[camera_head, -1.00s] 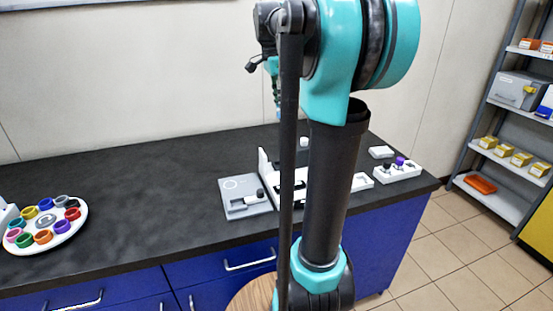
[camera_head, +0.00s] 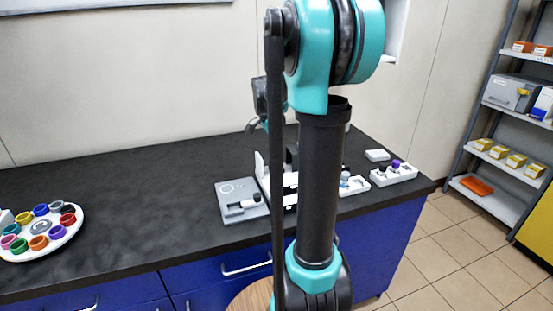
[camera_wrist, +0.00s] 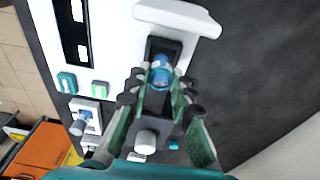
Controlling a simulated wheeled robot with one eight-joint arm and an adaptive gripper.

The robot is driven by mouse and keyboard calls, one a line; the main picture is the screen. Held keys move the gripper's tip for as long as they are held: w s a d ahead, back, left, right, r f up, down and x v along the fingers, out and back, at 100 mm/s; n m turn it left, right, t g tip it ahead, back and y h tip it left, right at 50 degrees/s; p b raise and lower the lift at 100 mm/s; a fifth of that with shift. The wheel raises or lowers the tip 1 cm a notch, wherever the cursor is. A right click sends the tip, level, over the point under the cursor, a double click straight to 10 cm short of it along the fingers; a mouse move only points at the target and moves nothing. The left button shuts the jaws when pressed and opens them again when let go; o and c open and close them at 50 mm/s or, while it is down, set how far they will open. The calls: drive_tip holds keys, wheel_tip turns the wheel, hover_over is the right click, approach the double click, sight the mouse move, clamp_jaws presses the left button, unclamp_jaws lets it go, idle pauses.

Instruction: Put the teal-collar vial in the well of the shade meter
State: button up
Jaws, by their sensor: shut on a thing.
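In the wrist view my gripper (camera_wrist: 160,98) is shut on a small clear vial with a blue-teal band (camera_wrist: 160,76), its fingers on either side. The vial is in front of a black block (camera_wrist: 162,48) on a white-topped device, which I take for the shade meter; I cannot tell whether the vial is inside the well or above it. A pale round knob (camera_wrist: 148,141) shows below the vial.
A grey plate (camera_head: 232,210) with a dark-capped item lies left of the device. White trays (camera_head: 395,177) with vials stand to the right. A round white carousel (camera_head: 60,244) of coloured rings is at far left. The dark counter between is clear.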

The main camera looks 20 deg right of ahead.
drive_tip(key=shift+f, duration=0.8)
drive_tip(key=shift+f, duration=0.1)
drive_tip(key=o, duration=0.9)
drive_tip(key=r, duration=0.4)
drive_tip(key=a+r, duration=0.1)
drive_tip(key=r, duration=0.7)
drive_tip(key=shift+a, duration=0.4)
